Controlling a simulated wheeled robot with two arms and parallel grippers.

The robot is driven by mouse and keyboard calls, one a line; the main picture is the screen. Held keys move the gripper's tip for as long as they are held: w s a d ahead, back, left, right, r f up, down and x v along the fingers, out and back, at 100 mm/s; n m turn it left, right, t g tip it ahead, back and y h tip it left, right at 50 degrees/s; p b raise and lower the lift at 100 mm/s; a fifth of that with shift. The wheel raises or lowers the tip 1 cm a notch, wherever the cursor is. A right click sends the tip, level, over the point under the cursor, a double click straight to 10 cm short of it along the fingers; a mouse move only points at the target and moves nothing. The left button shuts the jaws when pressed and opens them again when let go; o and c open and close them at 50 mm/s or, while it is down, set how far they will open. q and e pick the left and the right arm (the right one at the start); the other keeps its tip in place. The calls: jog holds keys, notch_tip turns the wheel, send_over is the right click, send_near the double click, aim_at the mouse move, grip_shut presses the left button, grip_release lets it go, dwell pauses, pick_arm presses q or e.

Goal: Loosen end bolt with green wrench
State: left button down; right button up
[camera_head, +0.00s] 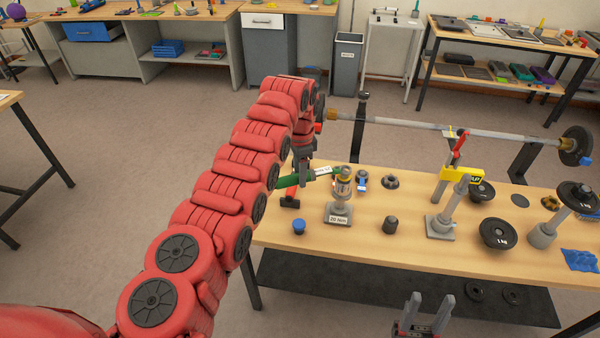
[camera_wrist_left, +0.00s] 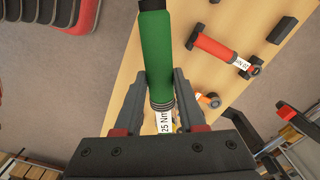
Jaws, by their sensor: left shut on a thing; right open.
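The green wrench (camera_wrist_left: 156,50) is between the fingers of my left gripper (camera_wrist_left: 164,95), with a white label reading 25 Nm near its neck. In the head view my left gripper (camera_head: 305,168) is shut on the green wrench (camera_head: 288,182) above the table's left side. The wrench points right, towards a small post (camera_head: 342,187) with a 20 Nm label; I cannot tell whether they touch. A long bar (camera_head: 430,126) lies across the table's back, with a dark disc (camera_head: 577,142) at its right end. I cannot make out the end bolt. My right gripper (camera_head: 424,318) is open and empty at the table's front.
A red wrench (camera_wrist_left: 215,46) lies on the wooden table (camera_head: 385,240). A blue-capped piece (camera_head: 299,227), a dark knob (camera_head: 390,225), a yellow-topped stand (camera_head: 440,226) and weight discs (camera_head: 499,233) stand on it. The table's front middle is clear.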

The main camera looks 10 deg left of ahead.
pick_arm(q)
jog(key=shift+f+b, duration=0.3)
jog(key=shift+f, duration=0.35)
jog(key=shift+s+d+n, duration=0.1)
jog(key=shift+s+n, duration=0.15)
jog(key=shift+n, duration=0.05)
jog(key=shift+s+d+r+n, duration=0.1)
jog(key=shift+s+d+n, duration=0.65)
jog(key=shift+s+n, duration=0.15)
jog(key=shift+s+d+n, duration=1)
jog(key=shift+d+n, duration=0.1)
jog(key=shift+n, duration=0.1)
